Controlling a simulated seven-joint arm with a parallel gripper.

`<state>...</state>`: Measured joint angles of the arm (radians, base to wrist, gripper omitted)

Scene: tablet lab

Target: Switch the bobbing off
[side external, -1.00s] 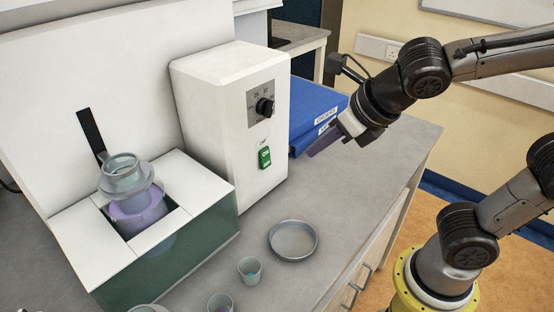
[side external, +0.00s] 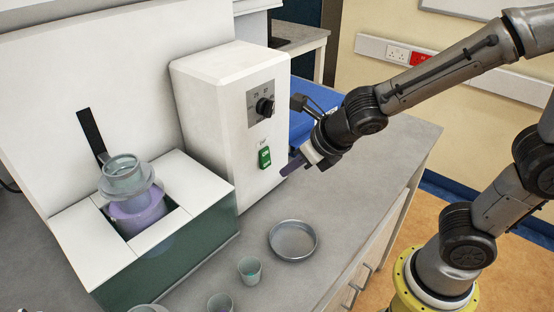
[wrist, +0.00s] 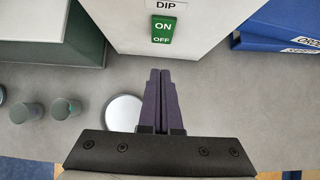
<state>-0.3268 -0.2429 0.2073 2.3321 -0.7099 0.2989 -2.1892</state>
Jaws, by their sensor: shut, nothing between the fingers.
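The white control box (side external: 215,110) stands on the bench, with a black dial (side external: 264,106) above a green rocker switch (side external: 264,157). In the wrist view the switch (wrist: 163,30) sits under a DIP label, with ON at the top and OFF below. My gripper (side external: 287,171) is shut and empty, just right of the switch and apart from the box. In the wrist view its closed fingers (wrist: 160,75) point toward the box, below the switch. A clear basket assembly (side external: 128,180) sits in the bath opening (side external: 177,222) at left.
A shallow metal dish (side external: 293,241) and small beakers (side external: 249,270) stand on the bench in front of the box. Blue binders (wrist: 285,28) lie beside the box at right. The bench between dish and box is clear.

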